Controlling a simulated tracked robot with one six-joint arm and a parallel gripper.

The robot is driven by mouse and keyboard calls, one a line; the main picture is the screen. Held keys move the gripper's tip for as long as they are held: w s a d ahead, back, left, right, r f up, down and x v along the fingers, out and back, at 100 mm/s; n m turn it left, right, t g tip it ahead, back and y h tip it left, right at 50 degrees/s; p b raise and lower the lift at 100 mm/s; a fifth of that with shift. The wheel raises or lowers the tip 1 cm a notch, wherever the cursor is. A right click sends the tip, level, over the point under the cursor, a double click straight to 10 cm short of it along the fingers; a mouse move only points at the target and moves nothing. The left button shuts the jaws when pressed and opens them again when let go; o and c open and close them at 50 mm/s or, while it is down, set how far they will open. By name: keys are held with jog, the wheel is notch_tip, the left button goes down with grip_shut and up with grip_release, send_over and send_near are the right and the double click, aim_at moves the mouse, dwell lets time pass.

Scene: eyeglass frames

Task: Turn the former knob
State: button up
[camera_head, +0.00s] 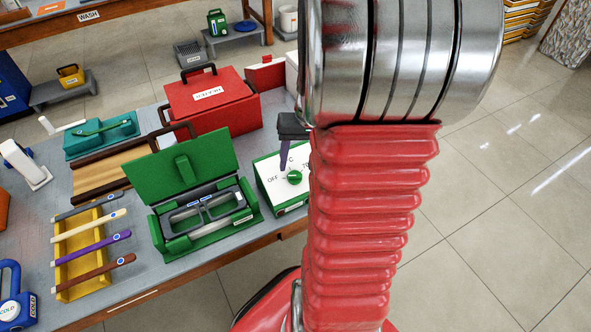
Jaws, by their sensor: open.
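The former is a green box with a raised green lid (180,165) on the workbench. Grey eyeglass frames (200,213) lie in its open top. Beside it on the right stands a white sloped panel (270,180) marked "OFF" on the left and "70" on the right. A small round green knob (294,177) sits on it; its exact setting is too small to tell. My gripper (285,166) hangs just above and left of the knob, apart from it in the picture. It is open, with a narrow purple part pointing down. My arm hides the panel's right end.
A red case (211,100) stands behind the panel. A yellow tray (82,282) holds several coloured temple arms at the left. The bench's front edge runs close in front of the panel.

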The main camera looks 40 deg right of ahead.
aim_at(294, 175)
jog(key=shift+w+a+f, duration=0.1)
jog(key=shift+a+f, duration=0.05)
jog(key=shift+f, duration=0.85)
jog(key=shift+w+a+f, duration=0.1)
jog(key=shift+f, duration=0.85)
jog(key=c, duration=0.9)
jog(key=shift+a, duration=0.15)
jog(key=shift+c, duration=0.5)
